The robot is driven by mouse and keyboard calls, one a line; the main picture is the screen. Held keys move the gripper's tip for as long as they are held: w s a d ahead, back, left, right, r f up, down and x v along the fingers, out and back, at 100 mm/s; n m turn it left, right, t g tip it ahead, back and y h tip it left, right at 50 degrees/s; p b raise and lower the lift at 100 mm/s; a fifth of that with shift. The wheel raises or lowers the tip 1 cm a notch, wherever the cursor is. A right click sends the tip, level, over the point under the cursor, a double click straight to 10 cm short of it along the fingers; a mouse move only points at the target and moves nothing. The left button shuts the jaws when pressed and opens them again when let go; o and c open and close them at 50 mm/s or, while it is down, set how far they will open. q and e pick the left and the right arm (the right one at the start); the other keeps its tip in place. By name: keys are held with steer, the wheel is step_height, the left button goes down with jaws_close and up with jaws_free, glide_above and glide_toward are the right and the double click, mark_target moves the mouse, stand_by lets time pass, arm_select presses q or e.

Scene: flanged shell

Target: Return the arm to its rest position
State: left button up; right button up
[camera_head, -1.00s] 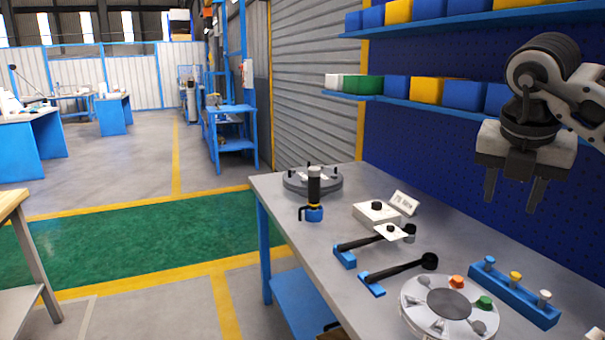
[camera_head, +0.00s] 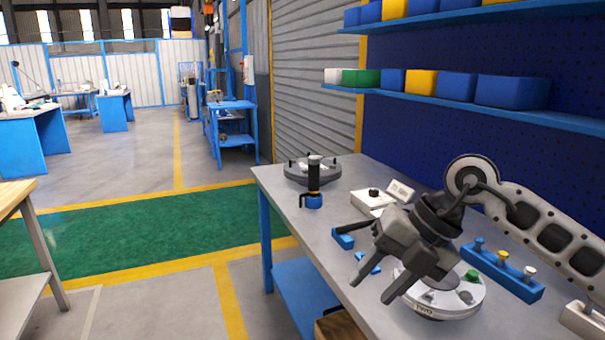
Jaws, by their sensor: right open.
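My right gripper (camera_head: 372,278) is in the camera_head view, reaching in from the right above the front of the grey workbench (camera_head: 330,205). Its two dark fingers are apart with nothing between them, pointing down and left. It hides part of the silver flanged shell (camera_head: 460,300), the handled tools and part of the white box. A green piece (camera_head: 472,276) shows on the shell. My left gripper is not in view.
A blue rack (camera_head: 505,270) with coloured pegs stands right of the shell. A black tool in a blue stand (camera_head: 314,185) and a round grey flanged part (camera_head: 297,175) stand at the far end. Shelves with bins (camera_head: 455,87) are behind.

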steer(key=s+a+m+g+y+b, duration=0.1)
steer(key=s+a+y, duration=0.3)
steer(key=a+y, duration=0.3)
steer(key=s+a+m+y+b, duration=0.1)
steer(key=s+a+y, duration=0.3)
steer(key=a+y, duration=0.25)
steer(key=w+d+f+m+t+h+b, duration=0.15)
steer(key=d+f+m+t+h, duration=0.35)
steer(key=m+t, duration=0.5)
steer(key=w+d+f+m+t+h+b, duration=0.1)
steer(key=w+d+f+m+t+h, duration=0.2)
steer(key=f+m+t, duration=0.65)
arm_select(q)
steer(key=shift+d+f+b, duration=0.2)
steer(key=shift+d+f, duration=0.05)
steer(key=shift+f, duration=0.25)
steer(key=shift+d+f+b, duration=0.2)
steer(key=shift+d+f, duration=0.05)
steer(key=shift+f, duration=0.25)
arm_select(e)
steer(key=s+d+f+m+g+h, duration=0.4)
steer(key=s+f, duration=0.3)
steer(key=f, duration=0.2)
steer(key=s+d+f+m+g+h, duration=0.4)
steer(key=s+f+m, duration=0.3)
steer(key=f, duration=0.2)
steer(key=shift+w, duration=0.1)
